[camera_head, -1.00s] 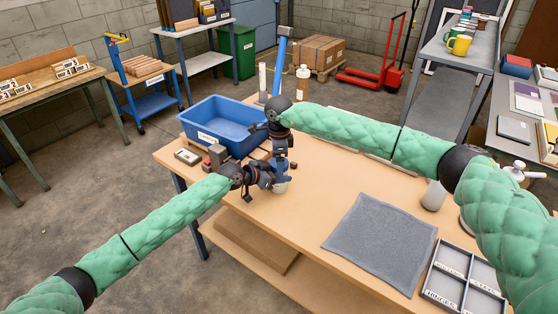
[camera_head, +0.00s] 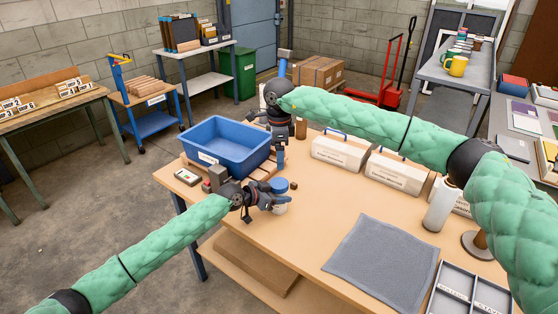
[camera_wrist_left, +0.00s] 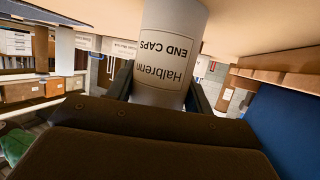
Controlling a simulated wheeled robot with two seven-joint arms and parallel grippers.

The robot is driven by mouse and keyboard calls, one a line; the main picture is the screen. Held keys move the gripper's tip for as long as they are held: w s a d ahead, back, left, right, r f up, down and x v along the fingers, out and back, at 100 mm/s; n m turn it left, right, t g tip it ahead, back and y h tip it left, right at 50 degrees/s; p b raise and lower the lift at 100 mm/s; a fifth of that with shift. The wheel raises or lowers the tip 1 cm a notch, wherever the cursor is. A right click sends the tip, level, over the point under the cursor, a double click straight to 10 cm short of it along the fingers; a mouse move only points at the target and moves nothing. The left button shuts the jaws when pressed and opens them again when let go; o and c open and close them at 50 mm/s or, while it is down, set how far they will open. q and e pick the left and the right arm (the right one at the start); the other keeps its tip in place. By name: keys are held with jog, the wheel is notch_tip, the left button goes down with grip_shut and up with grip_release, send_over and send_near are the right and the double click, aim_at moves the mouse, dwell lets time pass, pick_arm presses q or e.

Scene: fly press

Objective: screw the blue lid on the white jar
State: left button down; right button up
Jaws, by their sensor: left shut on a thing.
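The white jar (camera_head: 281,209) stands near the left end of the wooden table. My left gripper (camera_head: 268,198) is shut on its side. In the left wrist view the jar (camera_wrist_left: 168,50) shows upside down between the two fingers, with a label reading "Halbrenn END CAPS". The blue lid (camera_head: 279,185) sits on top of the jar; whether its thread is tight cannot be seen. My right gripper (camera_head: 279,162) points down above the lid, apart from it. Its fingers are too small and dark to tell how far they are open.
A blue bin (camera_head: 228,147) stands behind my left gripper, with a small grey block (camera_head: 217,177) in front of it. White boxes (camera_head: 340,153) line the table's back. A grey mat (camera_head: 381,258) and a divided tray (camera_head: 470,295) lie to the right. The table's middle is clear.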

jog(key=shift+r, duration=0.15)
pick_arm(q)
jog(key=c, duration=0.5)
grip_release()
jog(key=shift+s+a+r+b, duration=0.1)
jog(key=shift+s+a+b, duration=0.25)
jog(key=shift+a, duration=0.15)
jog(key=b+v, duration=0.2)
jog(key=v, duration=0.2)
jog(key=shift+s+a+r, duration=0.1)
jog(key=shift+a+r, duration=0.05)
jog(key=shift+a, duration=0.2)
pick_arm(e)
notch_tip(320, 180, down, 3)
jog(key=shift+r, duration=0.1)
pick_arm(q)
jog(key=shift+v, duration=0.9)
pick_arm(e)
jog(key=shift+f, duration=0.25)
